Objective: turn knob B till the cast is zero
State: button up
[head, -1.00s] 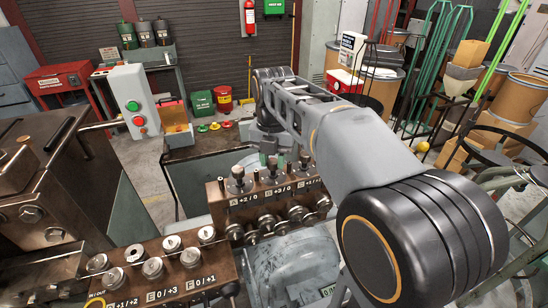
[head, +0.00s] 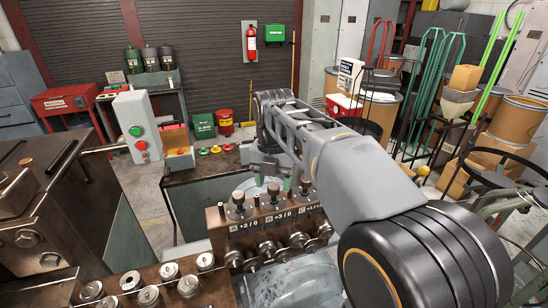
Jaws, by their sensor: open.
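Knob B (head: 273,189) is a dark metal knob with a lighter top, the middle one on the brown block (head: 216,234). The B label below it reads about +3/0 in small print. Knob A (head: 238,199) stands to its left with a label of about +2/0; knob C (head: 305,186) stands to its right. My gripper (head: 272,176) is open and points down at knob B, its fingers close to the knob's top. I cannot tell whether they touch it. My wrist hides part of the area behind.
A second knob block with several silver knobs (head: 169,271) stands at front left. A grey control box (head: 138,125) with green and red buttons is at left. My arm fills the right side. Barrels (head: 519,118) and a dark round stool (head: 503,162) stand at far right.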

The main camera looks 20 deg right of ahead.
aim_at(274, 186)
notch_tip(274, 186, up, 13)
jog(key=shift+f+p, duration=0.15)
jog(key=shift+p, duration=0.2)
jog(key=shift+s, duration=0.1)
dwell(0.5)
